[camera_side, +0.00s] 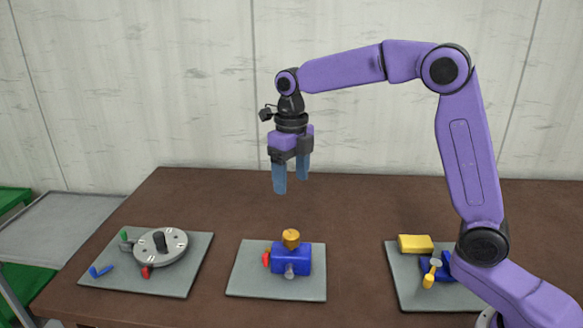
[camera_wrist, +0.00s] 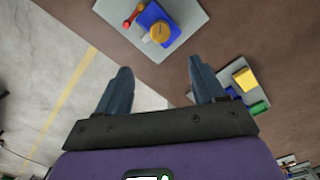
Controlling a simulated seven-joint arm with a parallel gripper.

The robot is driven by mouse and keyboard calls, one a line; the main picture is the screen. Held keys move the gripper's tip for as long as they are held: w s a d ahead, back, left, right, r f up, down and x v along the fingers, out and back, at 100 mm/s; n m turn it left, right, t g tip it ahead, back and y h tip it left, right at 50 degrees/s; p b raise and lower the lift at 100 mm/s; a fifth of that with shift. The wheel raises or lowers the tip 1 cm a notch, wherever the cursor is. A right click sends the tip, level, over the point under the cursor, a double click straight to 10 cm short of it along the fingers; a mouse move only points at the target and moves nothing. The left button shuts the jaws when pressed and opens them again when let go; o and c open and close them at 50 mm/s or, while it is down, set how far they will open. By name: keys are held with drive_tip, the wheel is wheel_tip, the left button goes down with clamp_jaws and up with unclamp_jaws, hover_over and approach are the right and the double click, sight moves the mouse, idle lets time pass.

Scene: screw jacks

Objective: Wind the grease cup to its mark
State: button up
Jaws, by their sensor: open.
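The grease cup (camera_side: 291,238) appears to be the orange-brown round cap on top of a blue block (camera_side: 296,260), on the middle grey board. In the wrist view the cap (camera_wrist: 160,32) shows from above, with the blue block (camera_wrist: 150,14) around it. No mark can be made out at this size. My gripper (camera_side: 291,184) hangs above the cap with its fingers pointing down, well clear of it. Its fingers are apart with nothing between them; they also show in the wrist view (camera_wrist: 160,66).
A red knob (camera_side: 267,258) and a grey fitting (camera_side: 289,271) stick out from the blue block. The left board holds a grey disc (camera_side: 160,247) with a dark post. The right board holds a yellow block (camera_side: 415,243) and a yellow lever (camera_side: 431,275). Bare table separates the boards.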

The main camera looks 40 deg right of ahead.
drive_tip(key=shift+r, duration=0.9)
drive_tip(key=m, duration=3)
approach(291, 234)
wheel_tip(291, 234, down, 9)
drive_tip(key=shift+f, duration=0.2)
drive_tip(key=c, duration=1.1)
